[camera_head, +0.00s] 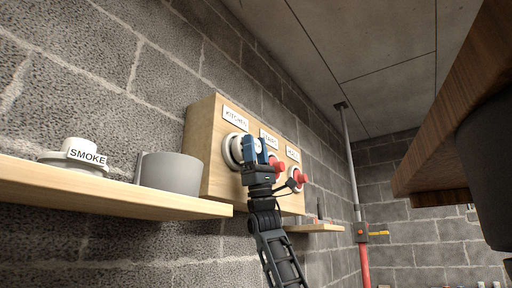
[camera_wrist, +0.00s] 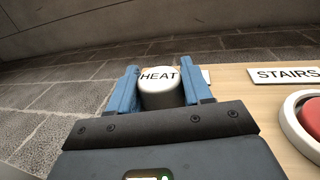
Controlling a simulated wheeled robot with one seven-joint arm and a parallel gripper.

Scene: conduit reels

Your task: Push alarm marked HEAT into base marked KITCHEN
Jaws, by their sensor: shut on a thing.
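The white alarm marked HEAT (camera_wrist: 162,95) is between the blue fingers of my gripper (camera_wrist: 166,88), which is shut on it. In the head view, my gripper (camera_head: 256,152) is in front of the base below the KITCHEN label (camera_head: 236,118). The round white base (camera_head: 232,150) shows only at its left side, with the gripper and alarm covering the rest. The alarm appears to be at or very close to the base. I cannot tell whether it is seated. In the wrist view, the base is hidden.
The wooden board (camera_head: 203,150) also carries a STAIRS label (camera_head: 269,139) and a third label, with red round parts (camera_head: 301,177) below. An alarm marked SMOKE (camera_head: 80,154) and a grey cup (camera_head: 171,174) stand on the left shelf (camera_head: 110,193). A pipe (camera_head: 352,165) runs farther back.

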